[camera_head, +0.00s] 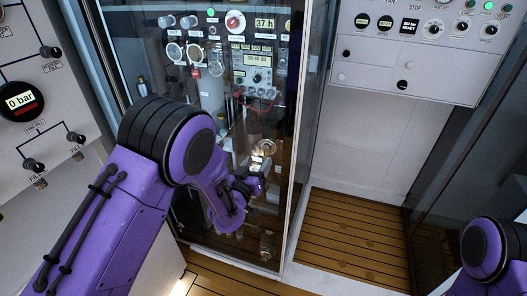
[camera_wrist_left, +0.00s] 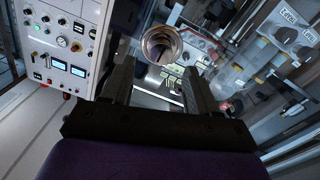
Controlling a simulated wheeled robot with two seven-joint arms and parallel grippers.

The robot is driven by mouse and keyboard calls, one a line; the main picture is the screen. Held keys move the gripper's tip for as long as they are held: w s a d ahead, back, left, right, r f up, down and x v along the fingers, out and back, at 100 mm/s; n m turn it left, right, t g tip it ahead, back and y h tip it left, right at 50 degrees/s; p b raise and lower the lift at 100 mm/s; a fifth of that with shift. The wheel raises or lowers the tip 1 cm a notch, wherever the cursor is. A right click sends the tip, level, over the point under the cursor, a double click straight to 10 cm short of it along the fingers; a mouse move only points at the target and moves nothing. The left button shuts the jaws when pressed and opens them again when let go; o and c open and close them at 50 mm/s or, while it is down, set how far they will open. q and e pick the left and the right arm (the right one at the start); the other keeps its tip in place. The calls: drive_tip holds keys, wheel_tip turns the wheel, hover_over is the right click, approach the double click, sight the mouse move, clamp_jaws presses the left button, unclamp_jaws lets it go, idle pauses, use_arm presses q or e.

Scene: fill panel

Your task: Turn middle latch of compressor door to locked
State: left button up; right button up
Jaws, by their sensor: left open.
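The compressor door (camera_head: 292,215) is a tall glass panel with a pale frame edge, in the middle of the head view. A round, shiny metal part, seemingly the middle latch (camera_head: 266,149), shows near its right side. In the left wrist view a round metal ring (camera_wrist_left: 161,45) shows between and just beyond the fingertips. My left gripper (camera_head: 254,170) is at the door just below the latch, and its spread fingers (camera_wrist_left: 155,68) have nothing between them. I cannot tell whether they touch the latch, nor its turn angle. My right gripper is out of view.
A control panel (camera_head: 420,45) with buttons and small displays hangs at upper right. A wall panel (camera_head: 70,100) with valve knobs and a "0 bar" gauge (camera_head: 20,101) stands at left. Gauges and equipment show behind the glass. The slatted wooden floor (camera_head: 355,235) right of the door is clear.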

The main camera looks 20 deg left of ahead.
sight(264, 153)
use_arm(q)
drive_tip(key=w, duration=0.3)
drive_tip(key=w+p, duration=0.1)
drive_tip(key=w, duration=0.2)
drive_tip(key=shift+d, duration=0.2)
drive_tip(key=shift+s, duration=0.1)
drive_tip(key=c, duration=1)
drive_tip(key=shift+c, duration=0.2)
drive_tip(key=shift+f+n, duration=0.1)
drive_tip(key=shift+n, duration=0.2)
drive_tip(key=n+b, duration=0.2)
drive_tip(key=n, duration=0.1)
drive_tip(key=shift+f+n, duration=0.1)
drive_tip(key=shift+n, duration=0.2)
drive_tip(key=n+b, duration=0.3)
drive_tip(key=n, duration=0.2)
drive_tip(key=shift+n, duration=0.3)
drive_tip(key=n+b, duration=0.1)
drive_tip(key=n, duration=0.1)
drive_tip(key=n+b, duration=0.2)
drive_tip(key=n, duration=0.1)
drive_tip(key=shift+t+y, duration=0.3)
drive_tip(key=shift+n+b, duration=1.25)
drive_tip(key=shift+n, duration=0.55)
